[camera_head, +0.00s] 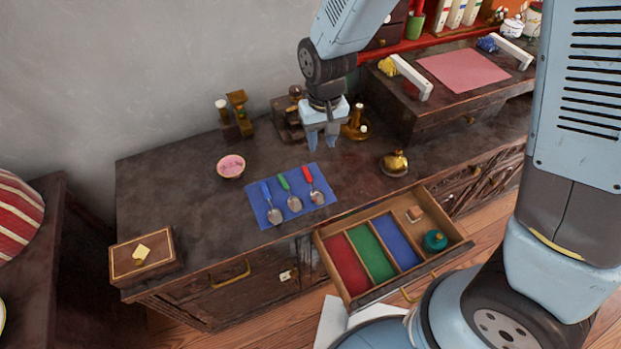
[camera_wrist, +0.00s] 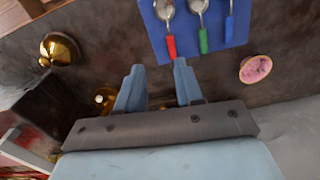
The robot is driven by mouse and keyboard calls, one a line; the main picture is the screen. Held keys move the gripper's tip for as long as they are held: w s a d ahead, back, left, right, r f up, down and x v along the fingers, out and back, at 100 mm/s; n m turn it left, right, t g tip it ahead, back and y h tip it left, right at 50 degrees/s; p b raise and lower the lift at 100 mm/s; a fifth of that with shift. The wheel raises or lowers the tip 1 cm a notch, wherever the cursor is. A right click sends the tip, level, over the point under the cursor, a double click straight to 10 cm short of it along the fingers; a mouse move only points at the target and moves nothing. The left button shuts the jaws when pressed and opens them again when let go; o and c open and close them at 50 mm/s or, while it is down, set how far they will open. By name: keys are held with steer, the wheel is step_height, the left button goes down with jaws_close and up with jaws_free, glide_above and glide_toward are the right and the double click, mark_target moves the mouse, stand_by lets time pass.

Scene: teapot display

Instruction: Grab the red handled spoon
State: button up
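The red handled spoon (camera_head: 311,182) lies on a blue mat (camera_head: 257,205), at the right of three spoons, with its handle toward the wall. Beside it are the green handled spoon (camera_head: 290,192) and the blue handled spoon (camera_head: 269,204). My gripper (camera_head: 322,145) points down above the cabinet top, behind the red handle. In the wrist view my gripper (camera_wrist: 157,72) is open and empty, its two fingers apart. The red spoon's handle (camera_wrist: 171,46) shows just beyond the fingertips, nearer the right finger. The spoon appears clear of the fingers.
An open drawer (camera_head: 330,277) with red, green and blue compartments juts out in front. A pink-filled bowl (camera_head: 231,166) stands left of the mat and a golden pot (camera_head: 395,162) right. Wooden items (camera_head: 287,117) stand behind my gripper. A box (camera_head: 144,257) sits at the left corner.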

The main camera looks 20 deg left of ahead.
steer(key=a+f, duration=0.1)
steer(key=f, duration=0.1)
glide_toward(313, 185)
steer(key=shift+s+a+f, duration=0.1)
steer(key=shift+f, duration=4.1)
steer(key=shift+n, duration=0.3)
steer(key=shift+c, duration=0.5)
jaws_close()
